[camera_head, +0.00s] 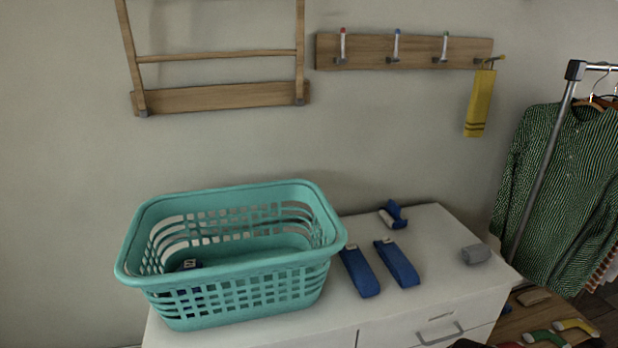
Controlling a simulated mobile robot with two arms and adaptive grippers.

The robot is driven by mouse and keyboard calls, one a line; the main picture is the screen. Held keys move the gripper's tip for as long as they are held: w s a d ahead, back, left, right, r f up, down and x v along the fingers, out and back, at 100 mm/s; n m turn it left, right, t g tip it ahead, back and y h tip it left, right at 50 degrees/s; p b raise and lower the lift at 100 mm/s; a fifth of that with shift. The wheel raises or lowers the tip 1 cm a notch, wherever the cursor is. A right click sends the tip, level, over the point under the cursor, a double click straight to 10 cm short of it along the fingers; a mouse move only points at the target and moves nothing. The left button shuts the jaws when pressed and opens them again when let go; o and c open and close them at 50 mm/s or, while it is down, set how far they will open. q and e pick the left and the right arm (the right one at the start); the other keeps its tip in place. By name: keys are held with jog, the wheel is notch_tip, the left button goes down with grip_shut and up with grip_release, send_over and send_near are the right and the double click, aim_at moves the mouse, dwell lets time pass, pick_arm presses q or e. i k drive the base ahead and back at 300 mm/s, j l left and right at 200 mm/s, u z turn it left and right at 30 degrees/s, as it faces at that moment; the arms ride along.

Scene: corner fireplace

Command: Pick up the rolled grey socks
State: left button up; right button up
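The rolled grey socks (475,254) lie as a small grey bundle on the white dresser top (440,222), close to its right edge. Nothing touches or covers them. Neither of my grippers can be made out in the head view. A small dark shape cut off at the bottom edge is too partial to identify.
A teal laundry basket (240,266) with a dark item inside fills the dresser's left side. Two blue folded items (398,263) and a small blue item (393,214) lie mid-top. A clothes rack (545,160) with a green striped shirt stands right. Wall hooks (405,50) hang above.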

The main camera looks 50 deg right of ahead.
aim_at(480, 252)
jog(key=z, duration=2.6)
